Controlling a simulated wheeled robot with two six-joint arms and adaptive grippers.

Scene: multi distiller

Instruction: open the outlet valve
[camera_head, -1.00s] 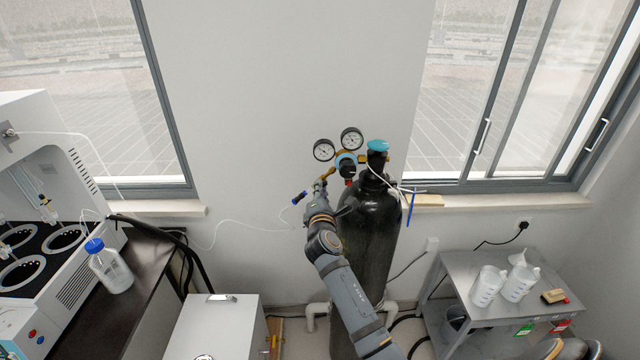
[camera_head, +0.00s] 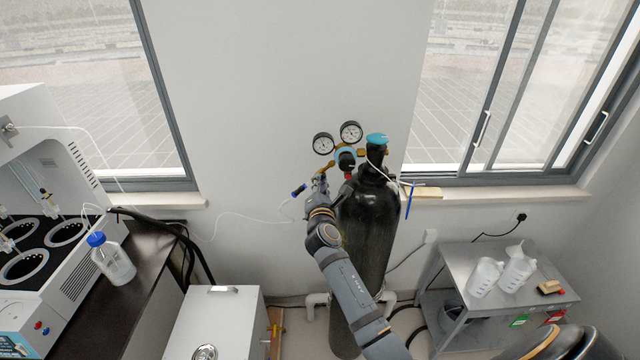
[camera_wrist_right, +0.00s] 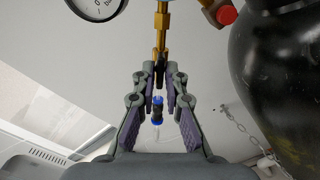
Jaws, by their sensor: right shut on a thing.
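The outlet valve is on the brass outlet line of the gas regulator (camera_head: 346,158), beside the black gas cylinder (camera_head: 370,230). The brass stem (camera_wrist_right: 161,38) of the outlet shows in the right wrist view, with a small black part at its lower end between my fingertips. My right gripper (camera_head: 320,183) reaches up to the outlet from below, left of the cylinder. In the wrist view my right gripper (camera_wrist_right: 159,72) is shut on that black part, the valve handle. The fingers hide most of the handle, so its angle cannot be told. My left gripper is not in view.
A blue-and-black hose connector (camera_head: 299,190) hangs just left of my gripper, with a thin white tube. Two gauges (camera_head: 350,132) sit above. A white box (camera_head: 215,320) stands at lower left.

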